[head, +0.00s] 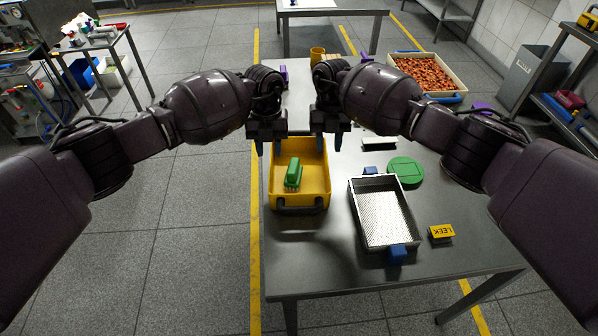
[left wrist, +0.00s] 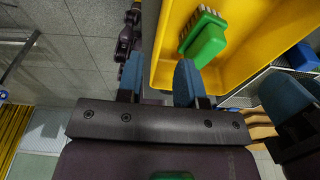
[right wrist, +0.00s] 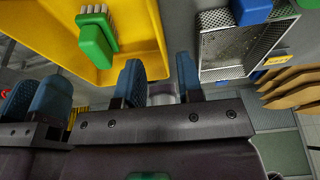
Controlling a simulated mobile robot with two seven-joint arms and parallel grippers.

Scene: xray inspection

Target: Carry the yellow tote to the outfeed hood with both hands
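The yellow tote (head: 313,188) sits on the near left of the metal table, with a dark handle on its near end. A green brush (head: 293,173) lies inside it. My left gripper (head: 267,148) is at the tote's far left corner, fingers apart; in the left wrist view (left wrist: 157,75) the tote's side edge runs down between its fingers. My right gripper (head: 329,146) is at the far right corner, also with fingers apart, and the tote's edge shows between them in the right wrist view (right wrist: 160,75). Contact cannot be told. I cannot make out the outfeed hood.
A perforated metal tray (head: 382,215) with blue handles stands right of the tote. A green round lid (head: 406,170) and a yellow LEEK box (head: 440,232) lie nearby. A crate of orange-brown pieces (head: 455,83) stands at the back right. Floor left of the table is clear.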

